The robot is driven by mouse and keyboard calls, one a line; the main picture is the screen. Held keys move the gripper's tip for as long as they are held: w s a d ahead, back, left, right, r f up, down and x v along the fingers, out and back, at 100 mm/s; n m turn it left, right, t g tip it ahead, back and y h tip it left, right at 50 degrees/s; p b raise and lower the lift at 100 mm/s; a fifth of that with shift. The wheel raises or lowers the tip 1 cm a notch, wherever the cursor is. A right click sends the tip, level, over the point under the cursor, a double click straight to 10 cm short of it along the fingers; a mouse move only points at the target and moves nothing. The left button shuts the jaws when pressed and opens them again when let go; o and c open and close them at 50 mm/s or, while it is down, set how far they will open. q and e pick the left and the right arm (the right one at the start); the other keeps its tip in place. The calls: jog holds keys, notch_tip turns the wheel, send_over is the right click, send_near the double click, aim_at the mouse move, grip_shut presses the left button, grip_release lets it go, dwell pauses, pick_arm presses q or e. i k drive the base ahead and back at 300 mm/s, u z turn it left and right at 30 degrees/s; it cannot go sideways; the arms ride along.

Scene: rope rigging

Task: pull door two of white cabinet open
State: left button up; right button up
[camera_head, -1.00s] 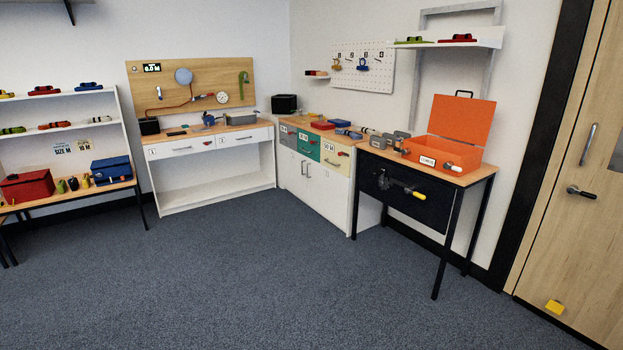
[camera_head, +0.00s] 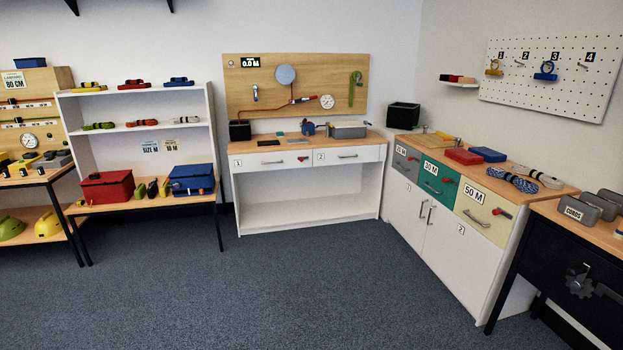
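The white cabinet (camera_head: 398,203) stands against the right wall, angled in the picture, under a wooden top. Its lower front has two white doors with vertical handles close together at their meeting edge. Door two (camera_head: 460,258), marked 2, is the right one and looks shut; its handle (camera_head: 431,215) is grey. Door one (camera_head: 407,190) on its left also looks shut. Above the doors are a grey drawer, a green drawer (camera_head: 438,181) and a cream drawer (camera_head: 487,213) marked 50 M. Neither of my grippers is in view.
Open blue-grey carpet (camera_head: 270,285) lies in front of the cabinet. A black-fronted table (camera_head: 570,275) stands close to the cabinet's right end. A white workbench (camera_head: 310,215) with two numbered drawers is at the back. Shelves and tables with gear stand at left.

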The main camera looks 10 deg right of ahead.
aim_at(466, 261)
jog(key=i, duration=2.25)
jog(key=z, duration=0.85)
jog(key=i, duration=1.3)
jog(key=z, duration=1.45)
jog(key=i, duration=0.9)
jog(key=z, duration=0.5)
